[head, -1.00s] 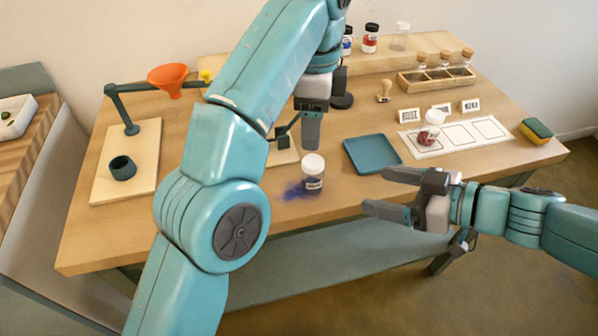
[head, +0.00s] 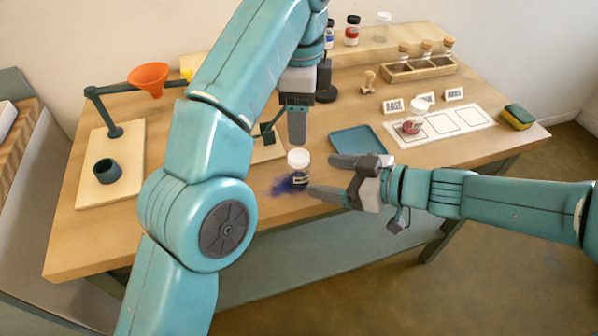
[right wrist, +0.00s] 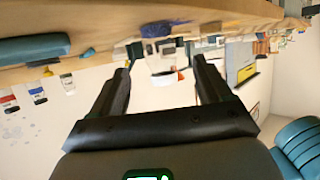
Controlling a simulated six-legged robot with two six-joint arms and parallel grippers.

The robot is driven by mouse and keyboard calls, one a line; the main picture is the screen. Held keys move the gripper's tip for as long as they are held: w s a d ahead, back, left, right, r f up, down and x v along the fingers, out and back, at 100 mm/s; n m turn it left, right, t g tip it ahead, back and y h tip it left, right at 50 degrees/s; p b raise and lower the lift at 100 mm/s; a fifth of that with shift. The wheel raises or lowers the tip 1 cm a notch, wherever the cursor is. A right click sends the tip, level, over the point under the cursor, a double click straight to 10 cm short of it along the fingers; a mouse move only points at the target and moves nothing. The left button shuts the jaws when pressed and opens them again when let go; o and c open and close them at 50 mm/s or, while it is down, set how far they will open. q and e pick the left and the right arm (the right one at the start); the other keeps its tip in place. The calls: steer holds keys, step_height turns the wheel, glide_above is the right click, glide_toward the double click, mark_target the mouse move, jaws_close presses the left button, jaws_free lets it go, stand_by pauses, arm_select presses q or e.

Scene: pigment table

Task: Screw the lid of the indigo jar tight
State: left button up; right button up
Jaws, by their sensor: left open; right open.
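The indigo jar (head: 299,177) stands upright near the table's front edge beside spilled dark-blue powder. Its white lid (head: 299,158) sits on top; how tight it is I cannot tell. My left gripper (head: 298,125) is open and points down just above the lid, apart from it; one finger largely hides the other. My right gripper (head: 330,176) is open and level, just right of the jar, with its fingers pointing at it. In the upside-down right wrist view, the jar (right wrist: 160,60) shows ahead, between the open fingers of the right gripper (right wrist: 162,72).
A blue tray (head: 357,140) lies behind the right gripper. A lidded jar with red contents (head: 412,125) stands on the white card (head: 440,128). The stand with an orange funnel (head: 150,78) is at left. The blue powder (head: 284,187) lies left of the jar.

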mark_target(309, 173)
steer(key=x, duration=0.7)
steer(key=shift+w+a+f, duration=0.2)
steer(key=shift+w+a, duration=0.05)
steer(key=shift+a, duration=0.05)
arm_select(q)
steer(key=shift+a, duration=0.1)
arm_select(e)
jaws_close()
arm_select(q)
steer(key=n, duration=0.6)
steer(key=shift+n, duration=0.3)
steer(key=n, duration=1.6)
